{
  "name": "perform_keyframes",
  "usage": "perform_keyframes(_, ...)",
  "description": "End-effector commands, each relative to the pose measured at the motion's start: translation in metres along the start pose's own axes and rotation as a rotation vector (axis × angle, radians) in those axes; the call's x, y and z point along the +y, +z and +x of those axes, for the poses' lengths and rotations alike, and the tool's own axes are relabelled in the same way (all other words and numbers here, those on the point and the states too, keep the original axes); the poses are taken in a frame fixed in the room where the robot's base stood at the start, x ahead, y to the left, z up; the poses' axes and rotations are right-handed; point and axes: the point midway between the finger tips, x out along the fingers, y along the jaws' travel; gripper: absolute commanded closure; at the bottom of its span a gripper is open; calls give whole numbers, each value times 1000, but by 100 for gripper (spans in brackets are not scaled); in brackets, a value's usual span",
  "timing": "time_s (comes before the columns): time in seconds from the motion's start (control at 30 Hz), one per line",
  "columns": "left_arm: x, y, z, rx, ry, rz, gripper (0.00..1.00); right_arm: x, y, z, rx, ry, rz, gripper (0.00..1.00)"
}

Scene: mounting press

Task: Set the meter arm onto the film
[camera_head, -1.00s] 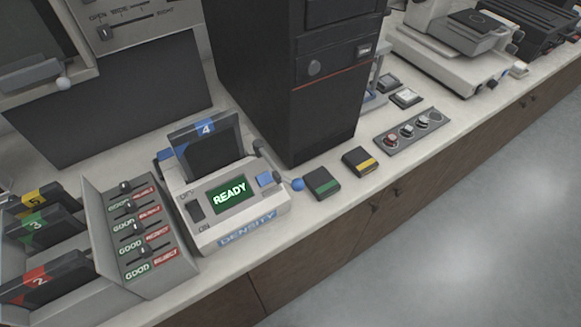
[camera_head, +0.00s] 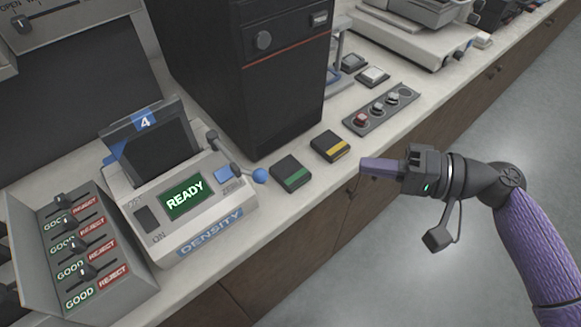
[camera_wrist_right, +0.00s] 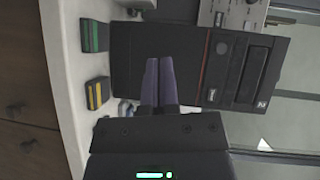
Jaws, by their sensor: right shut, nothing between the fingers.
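The density meter (camera_head: 190,213) stands on the counter with a green READY display and its switch between OFF and ON labels. A dark film holder with a blue "4" tab (camera_head: 147,123) stands upright at its back. The meter arm (camera_head: 229,158) is a dark lever at the meter's right side, ending in a blue ball knob, raised and tilted toward the right. My left gripper is not in view.
A tall black cabinet (camera_head: 285,90) stands behind and right of the meter. A green-marked box (camera_head: 292,174) and a yellow-marked box (camera_head: 330,146) sit between the knob and my right gripper. A GOOD/REJECT rack (camera_head: 75,250) is at left. The floor in front is clear.

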Motion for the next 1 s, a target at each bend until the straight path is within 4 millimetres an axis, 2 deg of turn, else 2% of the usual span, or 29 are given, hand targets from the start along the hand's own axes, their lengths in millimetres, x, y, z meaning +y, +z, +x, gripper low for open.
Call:
perform_keyframes(0.27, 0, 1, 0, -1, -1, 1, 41, 1, -1, 6, 4, 1, 0, 100)
perform_keyframes(0.37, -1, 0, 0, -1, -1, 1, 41, 0, -1, 21, 3, -1, 0, 100)
perform_keyframes(0.73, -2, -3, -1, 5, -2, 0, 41, 0, -1, 102, 4, -1, 0, 100)
perform_keyframes(1.0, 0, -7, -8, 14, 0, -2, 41, 1, 24, 126, 4, 3, 1, 100)
